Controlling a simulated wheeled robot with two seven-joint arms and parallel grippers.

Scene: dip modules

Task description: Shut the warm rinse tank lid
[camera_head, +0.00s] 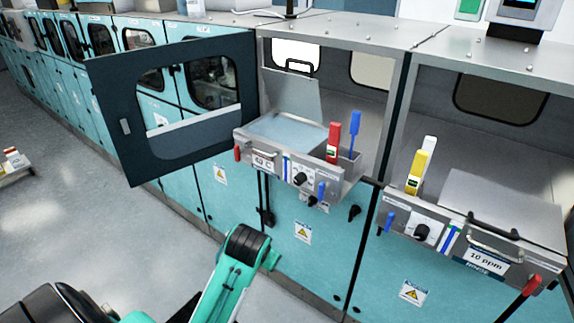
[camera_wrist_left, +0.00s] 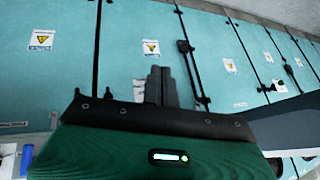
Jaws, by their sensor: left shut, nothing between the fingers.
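The tank labelled 40 C (camera_head: 263,162), which I take as the warm rinse tank, stands in the middle cabinet of the head view. Its pale blue liquid (camera_head: 285,130) is uncovered. Its grey metal lid (camera_head: 292,95) stands raised behind the basin, with a black handle (camera_head: 299,66) at its upper edge. My left arm (camera_head: 236,265) is low in front of this cabinet, below and away from the lid. My left gripper (camera_wrist_left: 160,87) shows in the left wrist view, its fingers together and empty, in front of teal lower doors. My right gripper is in neither view.
An open dark windowed door (camera_head: 112,125) swings out left of the tank. Red (camera_head: 334,143) and blue (camera_head: 354,135) upright handles stand at the basin's right side. The neighbouring 10 ppm tank (camera_head: 484,262) has its lid (camera_head: 510,205) down.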

